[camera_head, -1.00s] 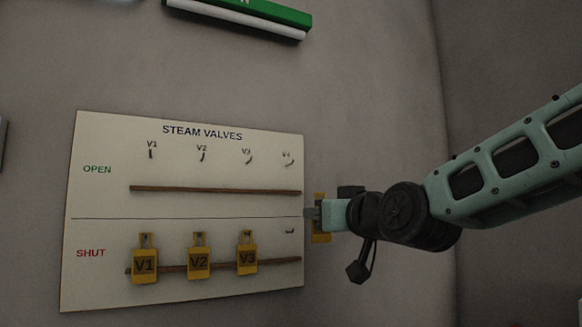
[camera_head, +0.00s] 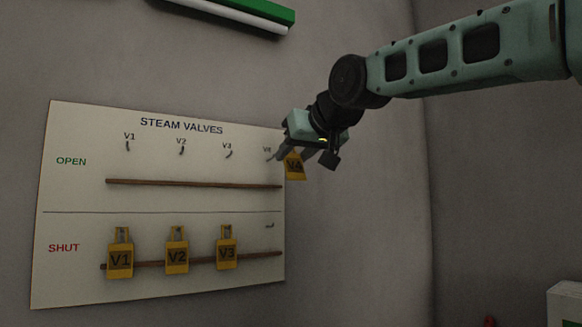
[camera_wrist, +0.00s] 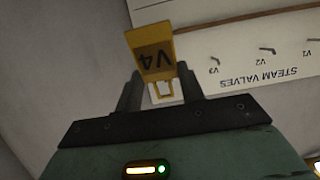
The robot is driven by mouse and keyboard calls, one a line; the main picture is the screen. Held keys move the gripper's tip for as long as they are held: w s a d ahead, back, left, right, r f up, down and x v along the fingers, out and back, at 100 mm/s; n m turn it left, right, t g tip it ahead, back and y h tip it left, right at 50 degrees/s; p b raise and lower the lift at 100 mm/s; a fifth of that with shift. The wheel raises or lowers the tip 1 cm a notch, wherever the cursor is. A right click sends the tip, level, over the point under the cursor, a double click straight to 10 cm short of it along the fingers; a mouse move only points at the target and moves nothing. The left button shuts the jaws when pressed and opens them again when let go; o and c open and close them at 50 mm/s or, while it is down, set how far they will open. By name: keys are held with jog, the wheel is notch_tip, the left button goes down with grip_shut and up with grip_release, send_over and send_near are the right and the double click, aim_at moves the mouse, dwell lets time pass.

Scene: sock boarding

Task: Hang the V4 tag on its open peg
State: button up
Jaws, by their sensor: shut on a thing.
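The yellow V4 tag (camera_head: 294,165) is held in my gripper (camera_head: 280,156), just off the right edge of the steam valves board (camera_head: 70,200). In the wrist view the V4 tag (camera_wrist: 154,54) sits between the two fingers of my gripper (camera_wrist: 160,90), its hanging loop between them. The open V4 peg (camera_head: 270,155) is at the upper right of the board, partly hidden by the gripper tip. The gap between tag and peg is hard to judge. The empty shut V4 peg (camera_head: 270,225) shows lower down.
Yellow tags V1 (camera_head: 120,259), V2 (camera_head: 177,257) and V3 (camera_head: 227,253) hang in the shut row. Open pegs V1 (camera_head: 128,146), V2 (camera_head: 182,150) and V3 (camera_head: 229,153) are bare. A wooden rail (camera_head: 195,183) runs below the open pegs.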

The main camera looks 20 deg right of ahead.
jog(key=shift+w+r+p+x, duration=0.1)
jog(key=shift+r+p+x, duration=0.35)
jog(key=shift+x, duration=1.1)
jog(key=shift+w+r+p+x, duration=0.1)
jog(key=shift+p+x, duration=0.6)
jog(key=shift+x, duration=0.85)
jog(key=shift+w+r+p+x, duration=0.1)
jog(key=shift+r+p+x, duration=0.35)
jog(key=shift+x, duration=1.1)
jog(key=shift+w+f, duration=0.1)
jog(key=shift+f, duration=0.15)
jog(key=o, duration=1)
jog(key=b+v, duration=0.7)
jog(key=v, duration=1)
jog(key=shift+s, duration=0.3)
jog(key=shift+r, duration=0.1)
